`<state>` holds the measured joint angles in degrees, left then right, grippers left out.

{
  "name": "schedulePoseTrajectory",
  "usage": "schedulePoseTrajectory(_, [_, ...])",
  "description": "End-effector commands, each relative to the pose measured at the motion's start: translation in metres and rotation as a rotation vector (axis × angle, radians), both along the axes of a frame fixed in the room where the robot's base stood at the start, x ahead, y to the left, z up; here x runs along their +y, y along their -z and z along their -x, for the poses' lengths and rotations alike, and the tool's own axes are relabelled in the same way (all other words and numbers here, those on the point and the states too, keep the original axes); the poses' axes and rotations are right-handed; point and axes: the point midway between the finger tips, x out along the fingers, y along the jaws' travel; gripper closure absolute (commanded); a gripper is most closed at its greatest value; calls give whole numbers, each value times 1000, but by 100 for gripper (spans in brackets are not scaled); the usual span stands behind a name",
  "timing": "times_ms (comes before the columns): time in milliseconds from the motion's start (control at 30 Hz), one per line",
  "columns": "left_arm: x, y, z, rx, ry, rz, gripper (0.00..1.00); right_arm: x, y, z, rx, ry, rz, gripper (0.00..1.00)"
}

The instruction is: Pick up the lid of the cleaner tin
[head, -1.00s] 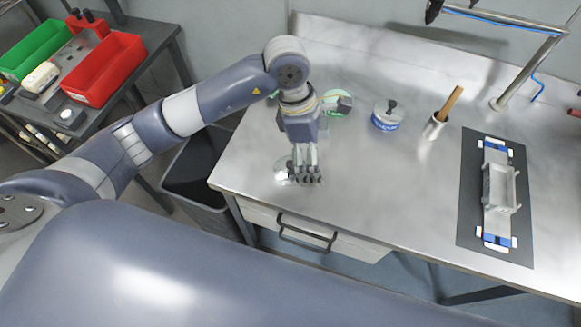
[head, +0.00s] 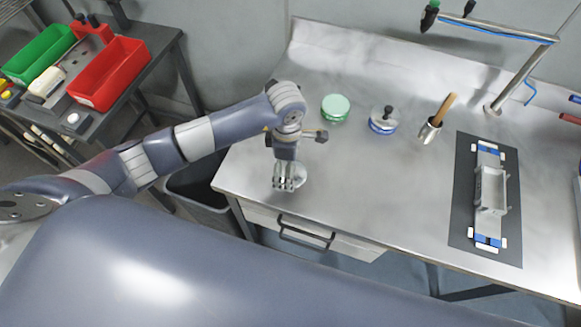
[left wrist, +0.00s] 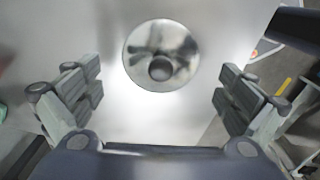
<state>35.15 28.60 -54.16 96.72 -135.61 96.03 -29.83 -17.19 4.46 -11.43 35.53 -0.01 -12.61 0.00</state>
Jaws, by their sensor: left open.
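A round, shiny metal lid (head: 298,173) with a dark round knob lies flat near the front left of the steel table; it also shows in the left wrist view (left wrist: 180,73). My left gripper (head: 284,186) is over it, open and empty. In the left wrist view the fingers (left wrist: 160,88) stand wide apart on either side, with the lid between and beyond them. In the head view the gripper hides part of the lid. A green-topped tin (head: 335,107) and a blue-banded tin (head: 383,127) with a black knob stand farther back. I cannot tell which is the cleaner tin.
A dark mat (head: 461,205) with a grey fixture lies at the right. Red (head: 109,72) and green bins are on a side table. The table's middle is clear.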

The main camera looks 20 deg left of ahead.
Motion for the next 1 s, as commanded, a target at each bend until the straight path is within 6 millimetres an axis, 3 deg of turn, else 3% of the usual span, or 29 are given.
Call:
schedulePoseTrajectory(133, [-1, 12, 1, 1, 1, 1, 3, -2, -5, 0, 1, -1, 2, 60])
schedulePoseTrajectory(367, [-1, 14, 0, -1, 1, 1, 3, -3, -4, 0, 0, -2, 3, 60])
schedulePoseTrajectory(600, [-1, 14, 0, -1, 1, 1, 57, -3, -4, 0, 0, -2, 3, 60])
schedulePoseTrajectory(800, [0, 15, 1, 0, 1, 0, 98, -3, -4, 0, 0, -2, 3, 60])
schedulePoseTrajectory(1000, [0, 16, 2, 3, 1, -1, 100, -3, -4, 1, 1, -2, 4, 60])
